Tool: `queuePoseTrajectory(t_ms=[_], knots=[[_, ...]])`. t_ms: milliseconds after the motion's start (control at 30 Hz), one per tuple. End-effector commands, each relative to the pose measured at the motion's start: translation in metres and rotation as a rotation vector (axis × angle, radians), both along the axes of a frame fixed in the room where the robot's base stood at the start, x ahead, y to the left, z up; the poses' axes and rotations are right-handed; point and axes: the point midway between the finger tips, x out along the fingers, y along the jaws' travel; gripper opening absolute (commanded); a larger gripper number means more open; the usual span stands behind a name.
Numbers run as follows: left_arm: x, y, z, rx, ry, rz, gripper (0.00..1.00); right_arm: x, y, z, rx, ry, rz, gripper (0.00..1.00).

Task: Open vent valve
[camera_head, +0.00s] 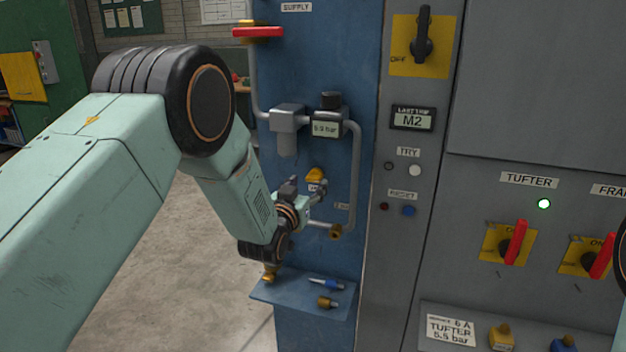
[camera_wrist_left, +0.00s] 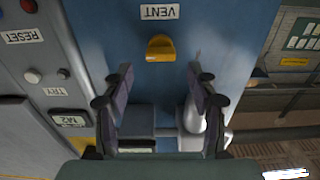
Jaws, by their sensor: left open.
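The vent valve, a small yellow knob (camera_head: 315,174), is on the blue supply panel, partly behind my left gripper (camera_head: 306,188) in the head view. In the left wrist view the yellow knob (camera_wrist_left: 160,48) sits below an upside-down VENT label (camera_wrist_left: 160,12). My left gripper (camera_wrist_left: 160,78) is open and empty. Its two fingers point towards the panel, with the knob lying between their lines and just beyond the tips. I see no contact with the knob. My right gripper is not in view; only a dark edge shows at the far right.
The blue panel carries a grey regulator (camera_head: 287,120), a pressure display (camera_head: 326,129), pipes (camera_head: 355,180) and a red-handled valve (camera_head: 257,32). A small shelf (camera_head: 265,291) below holds a blue-tipped part (camera_head: 326,284) and a brass fitting (camera_head: 327,302). A grey cabinet (camera_head: 540,90) with switches stands right.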

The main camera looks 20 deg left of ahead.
Motion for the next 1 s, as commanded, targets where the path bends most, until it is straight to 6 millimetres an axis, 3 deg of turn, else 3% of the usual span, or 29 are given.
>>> queuePoseTrajectory(t_ms=[300,700,1000], knots=[[0.033,-0.002,-0.001,0.0,0.001,-0.003,0.58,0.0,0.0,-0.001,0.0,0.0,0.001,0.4],[0.039,-0.002,-0.001,0.0,0.002,-0.004,0.58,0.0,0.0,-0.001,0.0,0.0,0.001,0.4],[0.039,-0.002,-0.001,0.0,0.002,-0.004,0.35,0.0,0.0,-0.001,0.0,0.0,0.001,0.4]])
